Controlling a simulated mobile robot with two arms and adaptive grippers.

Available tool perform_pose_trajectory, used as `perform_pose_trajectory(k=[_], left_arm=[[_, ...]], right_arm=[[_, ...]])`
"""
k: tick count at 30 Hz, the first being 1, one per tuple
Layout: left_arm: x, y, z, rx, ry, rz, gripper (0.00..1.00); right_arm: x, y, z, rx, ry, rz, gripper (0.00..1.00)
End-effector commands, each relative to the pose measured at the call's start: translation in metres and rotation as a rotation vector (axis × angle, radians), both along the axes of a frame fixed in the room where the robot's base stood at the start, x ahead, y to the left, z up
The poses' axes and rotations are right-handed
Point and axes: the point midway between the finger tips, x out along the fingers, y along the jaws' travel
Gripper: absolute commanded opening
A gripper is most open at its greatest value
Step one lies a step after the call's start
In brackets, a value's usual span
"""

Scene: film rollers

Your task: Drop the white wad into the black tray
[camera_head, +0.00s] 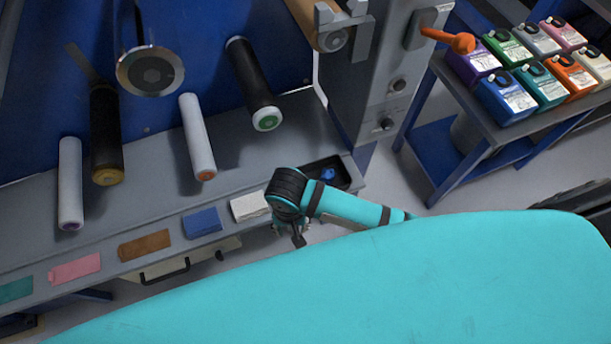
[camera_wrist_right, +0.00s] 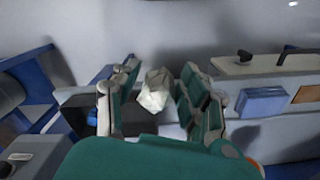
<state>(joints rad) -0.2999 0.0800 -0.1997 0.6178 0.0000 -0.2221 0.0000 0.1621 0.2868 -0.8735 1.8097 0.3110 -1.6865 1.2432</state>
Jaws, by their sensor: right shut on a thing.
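My right gripper (camera_head: 290,236) shows at the end of my teal arm, at the front edge of the grey ledge. In the right wrist view the gripper (camera_wrist_right: 155,98) is shut on a crumpled white wad (camera_wrist_right: 155,88), held between its two fingers. The wad is hidden in the head view. The black tray (camera_head: 345,184) is set at the right end of the ledge, right behind my arm, which covers part of it. A small blue thing lies in the tray. My left gripper is not in view.
A cart (camera_head: 470,115) with coloured jugs stands at the right.

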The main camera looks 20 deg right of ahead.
Motion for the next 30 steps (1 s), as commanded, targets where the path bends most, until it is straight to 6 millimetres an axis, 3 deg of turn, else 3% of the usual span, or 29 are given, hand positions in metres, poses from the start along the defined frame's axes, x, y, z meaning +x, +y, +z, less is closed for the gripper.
perform_pose_trajectory(k=[3, 12, 21, 25, 30], left_arm=[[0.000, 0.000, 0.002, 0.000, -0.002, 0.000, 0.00], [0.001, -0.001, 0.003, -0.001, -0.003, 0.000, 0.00], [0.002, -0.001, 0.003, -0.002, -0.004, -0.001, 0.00], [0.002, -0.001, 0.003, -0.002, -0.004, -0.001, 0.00], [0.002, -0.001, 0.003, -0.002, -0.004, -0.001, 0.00]], right_arm=[[0.032, -0.017, -0.002, -0.004, -0.005, -0.005, 0.28], [0.097, -0.050, -0.009, -0.002, -0.003, -0.004, 0.28], [0.125, -0.064, -0.013, 0.000, -0.003, -0.003, 0.28], [0.121, -0.062, -0.037, -0.001, 0.000, -0.001, 0.28], [0.121, -0.062, -0.048, -0.001, -0.002, 0.000, 0.28]])
